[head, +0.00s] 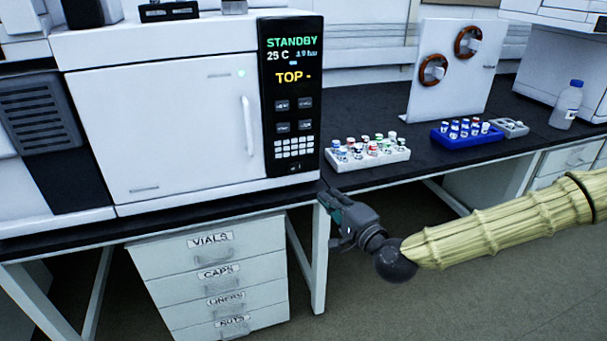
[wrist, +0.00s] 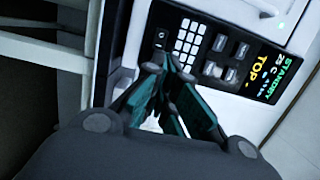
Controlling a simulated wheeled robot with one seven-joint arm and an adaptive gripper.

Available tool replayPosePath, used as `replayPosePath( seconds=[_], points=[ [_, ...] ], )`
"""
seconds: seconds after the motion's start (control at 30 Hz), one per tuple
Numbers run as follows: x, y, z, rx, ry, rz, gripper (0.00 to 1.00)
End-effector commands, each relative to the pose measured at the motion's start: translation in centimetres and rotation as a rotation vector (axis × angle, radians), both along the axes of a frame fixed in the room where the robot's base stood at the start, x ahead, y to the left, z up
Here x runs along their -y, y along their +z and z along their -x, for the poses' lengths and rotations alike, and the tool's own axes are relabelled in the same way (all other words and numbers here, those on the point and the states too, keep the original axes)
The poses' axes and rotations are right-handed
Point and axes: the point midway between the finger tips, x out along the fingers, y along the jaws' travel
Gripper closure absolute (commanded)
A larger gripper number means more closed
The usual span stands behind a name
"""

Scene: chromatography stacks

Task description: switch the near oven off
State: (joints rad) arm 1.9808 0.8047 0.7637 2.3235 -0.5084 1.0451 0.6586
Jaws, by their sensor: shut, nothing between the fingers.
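The near oven (head: 180,125) is a white unit on the bench at the left in the head view, its door closed. Its black control panel (head: 290,95) reads STANDBY, 25 C and TOP, with several grey buttons and a white keypad (head: 295,147). A small switch (head: 293,168) sits at the panel's bottom; it also shows in the wrist view (wrist: 161,36). My gripper (head: 328,200) is shut and empty, below and right of the panel by the bench's front edge. In the wrist view my gripper (wrist: 165,65) points toward the panel's keypad end; contact cannot be told.
A white vial rack (head: 367,158) stands right of the oven, with a blue rack (head: 467,136) and a clear bottle (head: 567,105) farther right. White drawers (head: 215,275) stand under the bench. The floor in front is clear.

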Motion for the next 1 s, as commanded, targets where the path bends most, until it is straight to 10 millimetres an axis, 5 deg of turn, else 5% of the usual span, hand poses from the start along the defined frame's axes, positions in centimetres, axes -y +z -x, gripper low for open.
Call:
replayPosePath(
  seconds=[0.37, 1.0],
  points=[
    [-1.0, -0.1, -1.6, -0.001, 0.002, 0.002, 1.0],
    [-5.9, -0.1, -10.4, 0.0, 0.001, 0.004, 1.0]
  ],
)
